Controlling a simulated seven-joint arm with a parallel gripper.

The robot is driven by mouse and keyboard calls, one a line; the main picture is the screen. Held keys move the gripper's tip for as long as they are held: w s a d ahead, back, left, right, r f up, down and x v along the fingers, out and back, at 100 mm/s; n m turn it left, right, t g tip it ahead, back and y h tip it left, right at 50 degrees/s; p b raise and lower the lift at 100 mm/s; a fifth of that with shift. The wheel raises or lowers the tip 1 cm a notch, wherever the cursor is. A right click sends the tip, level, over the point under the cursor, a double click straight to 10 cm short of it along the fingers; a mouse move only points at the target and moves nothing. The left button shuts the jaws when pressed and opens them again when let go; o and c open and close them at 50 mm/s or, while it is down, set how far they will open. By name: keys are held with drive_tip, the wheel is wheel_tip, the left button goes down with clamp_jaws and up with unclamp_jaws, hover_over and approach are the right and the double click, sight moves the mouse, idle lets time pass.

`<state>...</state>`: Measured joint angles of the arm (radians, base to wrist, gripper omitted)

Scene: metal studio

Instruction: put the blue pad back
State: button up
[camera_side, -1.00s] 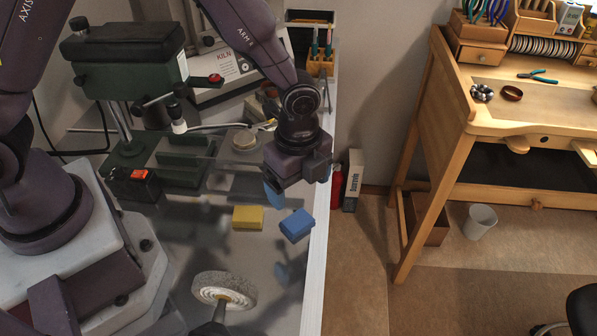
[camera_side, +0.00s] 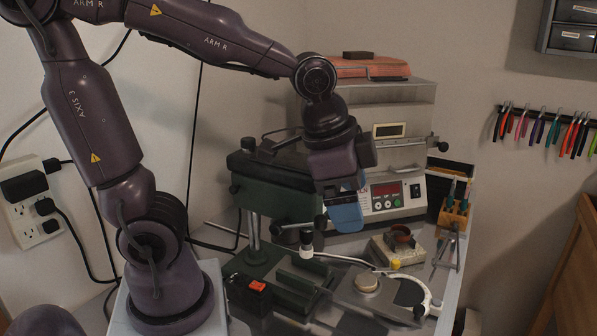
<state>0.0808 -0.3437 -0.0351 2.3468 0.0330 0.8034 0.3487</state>
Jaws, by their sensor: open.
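My gripper (camera_side: 343,212) hangs pointing down in front of the kiln and beside the green drill press.
The green drill press (camera_side: 279,177) stands left of the gripper. The kiln (camera_side: 388,196) is close behind it.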

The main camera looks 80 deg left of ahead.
drive_tip(key=s+a+r+n+t, duration=0.1)
drive_tip(key=s+a+r+n, duration=0.1)
drive_tip(key=s+n, duration=0.3)
drive_tip(key=shift+s+a+r+n+t, duration=0.35)
drive_tip(key=shift+s+r, duration=0.2)
drive_tip(key=shift+s, duration=0.3)
idle(0.3)
